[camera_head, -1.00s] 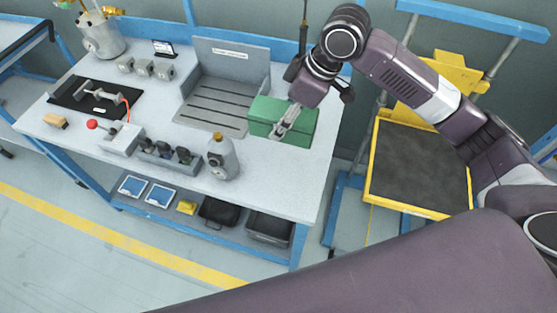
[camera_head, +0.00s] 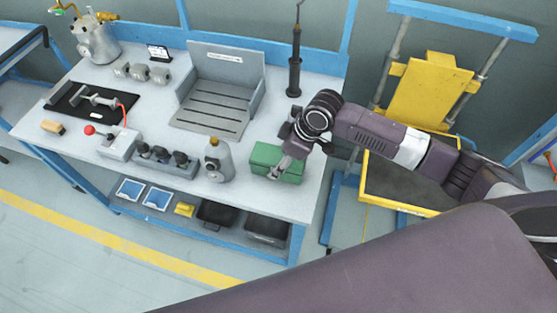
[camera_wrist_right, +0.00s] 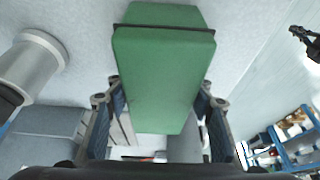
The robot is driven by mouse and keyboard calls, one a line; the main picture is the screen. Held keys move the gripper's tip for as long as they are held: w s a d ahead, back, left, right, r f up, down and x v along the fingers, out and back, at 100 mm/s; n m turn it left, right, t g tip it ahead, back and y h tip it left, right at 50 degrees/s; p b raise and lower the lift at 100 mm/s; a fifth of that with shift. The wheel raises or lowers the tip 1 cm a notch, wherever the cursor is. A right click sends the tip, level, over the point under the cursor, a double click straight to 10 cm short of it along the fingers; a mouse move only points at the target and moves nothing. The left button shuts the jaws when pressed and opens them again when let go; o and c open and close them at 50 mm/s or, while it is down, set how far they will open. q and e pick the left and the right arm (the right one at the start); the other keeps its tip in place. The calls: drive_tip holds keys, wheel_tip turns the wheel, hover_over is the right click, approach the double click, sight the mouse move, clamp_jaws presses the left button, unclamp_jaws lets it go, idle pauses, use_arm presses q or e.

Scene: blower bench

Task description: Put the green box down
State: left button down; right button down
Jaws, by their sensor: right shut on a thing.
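The green box (camera_head: 270,158) is at the right end of the bench top, right of the grey metal canister, in the head view. My right gripper (camera_head: 281,170) is shut on it. In the right wrist view the green box (camera_wrist_right: 165,75) fills the middle, with a finger of my right gripper (camera_wrist_right: 160,112) on each side. The box seems at or close to the bench surface; I cannot tell whether it touches. My left gripper is not in view.
A grey canister (camera_head: 217,162) stands just left of the box. Behind it is a slotted grey fixture (camera_head: 210,117). A dark upright tool (camera_head: 295,65) stands at the back right. The bench's right edge is close to the box. A yellow-framed cart (camera_head: 395,205) stands right of the bench.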

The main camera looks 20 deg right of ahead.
drive_tip(key=shift+w, duration=0.1)
drive_tip(key=shift+f, duration=0.2)
drive_tip(key=c, duration=0.9)
unclamp_jaws()
drive_tip(key=shift+c, duration=0.2)
drive_tip(key=b+v, duration=0.1)
drive_tip(key=v, duration=1.1)
drive_tip(key=shift+s, duration=0.25)
